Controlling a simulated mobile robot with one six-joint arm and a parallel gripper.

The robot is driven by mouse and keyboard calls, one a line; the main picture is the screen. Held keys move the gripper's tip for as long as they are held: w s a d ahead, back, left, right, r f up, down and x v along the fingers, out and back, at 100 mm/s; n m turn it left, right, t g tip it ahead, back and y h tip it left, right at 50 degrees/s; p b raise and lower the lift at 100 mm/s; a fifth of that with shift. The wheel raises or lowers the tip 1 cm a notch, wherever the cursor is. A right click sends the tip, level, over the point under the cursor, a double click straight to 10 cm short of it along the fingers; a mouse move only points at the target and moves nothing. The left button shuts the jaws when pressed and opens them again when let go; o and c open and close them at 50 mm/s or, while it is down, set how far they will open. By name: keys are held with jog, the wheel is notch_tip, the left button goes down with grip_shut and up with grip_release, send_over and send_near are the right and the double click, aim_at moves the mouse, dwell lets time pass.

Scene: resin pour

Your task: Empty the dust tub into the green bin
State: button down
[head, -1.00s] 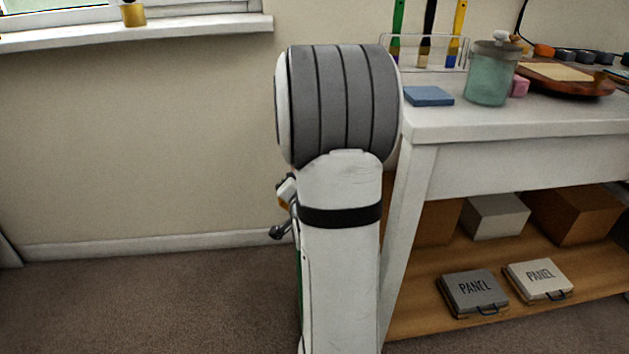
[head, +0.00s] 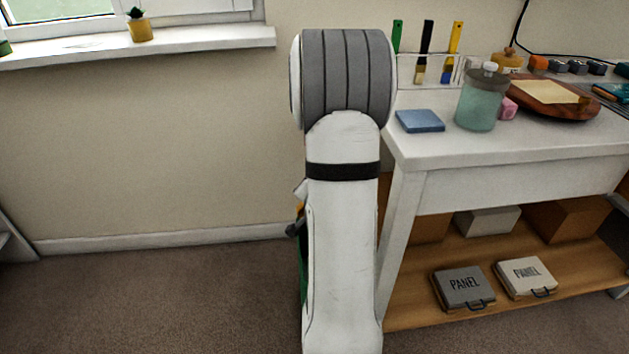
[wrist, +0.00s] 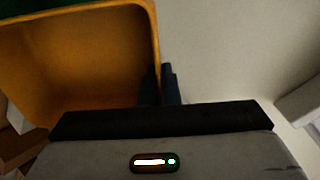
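The yellow-orange dust tub (wrist: 75,65) fills the upper left of the wrist view, its open mouth toward the camera. My gripper (wrist: 161,82) has its two dark fingers on either side of the tub's right wall, closed on it. Whether dust is inside is too dark to tell. A sliver of the tub (head: 299,209) shows beside my arm in the head view. The green bin (head: 303,268) is mostly hidden behind my arm, with only a narrow strip visible. Dark green also shows at the wrist view's top left corner (wrist: 40,4).
A white workbench (head: 470,150) stands right of my arm, holding a blue block (head: 419,121), a glass jar (head: 481,100), brushes and a wooden board (head: 550,98). Its lower shelf holds boxes and two panel cases. Carpet (head: 170,300) at left is clear below the windowsill (head: 190,38).

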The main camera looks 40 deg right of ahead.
jog(key=shift+w+d+f+g+y+p, duration=0.1)
jog(key=shift+w+d+g+y+p, duration=0.4)
jog(key=shift+p, duration=1.35)
jog(key=shift+w+a+r+g+y+p, duration=0.1)
jog(key=shift+w+g+y+p, duration=0.15)
jog(key=shift+g+p, duration=1.15)
jog(key=shift+w+d+f+g+y+p, duration=0.1)
jog(key=shift+w+d+y+p, duration=0.2)
jog(key=shift+p, duration=2.05)
jog(key=g+p, duration=0.1)
jog(key=p, duration=0.1)
jog(key=f+g+y+p, duration=0.1)
jog(key=p, duration=0.2)
jog(key=shift+w+f+y, duration=0.15)
jog(key=shift+w+y, duration=0.1)
jog(key=p, duration=0.3)
jog(key=shift+w+d+f+g+p, duration=0.15)
jog(key=shift+f+g+p, duration=0.1)
jog(key=shift+g+p, duration=0.15)
jog(key=shift+f+g+y+p, duration=0.15)
jog(key=shift+g+y+p, duration=0.2)
jog(key=shift+p, duration=0.9)
jog(key=p, duration=0.6)
jog(key=shift+w+d, duration=0.2)
jog(key=shift+w, duration=0.05)
